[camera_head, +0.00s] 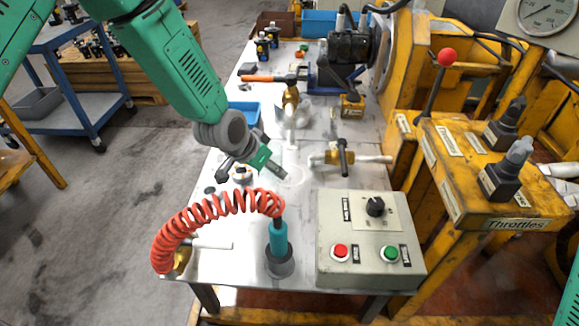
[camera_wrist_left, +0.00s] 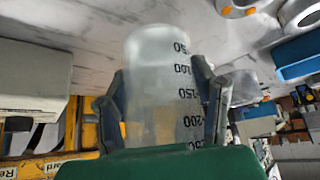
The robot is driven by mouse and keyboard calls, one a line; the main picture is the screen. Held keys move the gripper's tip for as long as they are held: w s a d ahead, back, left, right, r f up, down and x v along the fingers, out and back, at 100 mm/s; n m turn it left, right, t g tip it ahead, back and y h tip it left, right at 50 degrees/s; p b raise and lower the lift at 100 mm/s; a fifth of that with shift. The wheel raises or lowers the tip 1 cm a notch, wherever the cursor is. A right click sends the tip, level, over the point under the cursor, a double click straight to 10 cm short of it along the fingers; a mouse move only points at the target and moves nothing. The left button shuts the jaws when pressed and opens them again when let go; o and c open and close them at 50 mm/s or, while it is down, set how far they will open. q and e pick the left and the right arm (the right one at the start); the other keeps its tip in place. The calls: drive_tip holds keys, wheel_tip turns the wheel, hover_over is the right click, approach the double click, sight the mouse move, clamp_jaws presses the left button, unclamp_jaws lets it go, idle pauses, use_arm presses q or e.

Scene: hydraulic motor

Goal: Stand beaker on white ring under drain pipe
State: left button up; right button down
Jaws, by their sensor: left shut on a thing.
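My left gripper (camera_head: 278,172) is low over the metal table, left of a brass-and-white pipe (camera_head: 320,158) with a black valve handle. In the left wrist view its two fingers (camera_wrist_left: 162,100) are shut on the sides of a clear beaker (camera_wrist_left: 160,75) with black volume marks. The beaker is hard to make out in the head view. A faint pale round outline (camera_head: 292,180) shows on the table beside the gripper; I cannot tell whether it is the white ring or the beaker's edge. My right gripper is not in view.
A grey control box (camera_head: 370,240) with red and green buttons stands front right. A coiled red hose (camera_head: 215,208) and a dark cup (camera_head: 279,262) are at the front. Another brass valve (camera_head: 291,100) with a pale pipe is further back. A blue tray (camera_head: 243,115) lies at the left.

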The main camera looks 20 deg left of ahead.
sight(270, 146)
use_arm(q)
drive_tip(key=w, duration=0.1)
drive_tip(key=w+d+f, duration=0.1)
drive_tip(key=w+f, duration=0.1)
drive_tip(key=w, duration=0.1)
drive_tip(key=shift+d+f, duration=0.1)
drive_tip(key=shift+d, duration=0.25)
drive_tip(key=w+f, duration=0.1)
drive_tip(key=w+d+f+b, duration=0.1)
drive_tip(key=shift+w+f, duration=0.15)
drive_tip(key=shift+w, duration=0.15)
drive_tip(key=shift+s, duration=0.1)
drive_tip(key=o, duration=1.1)
drive_tip(key=shift+o, duration=0.2)
drive_tip(key=p+v, duration=0.2)
drive_tip(key=v, duration=1)
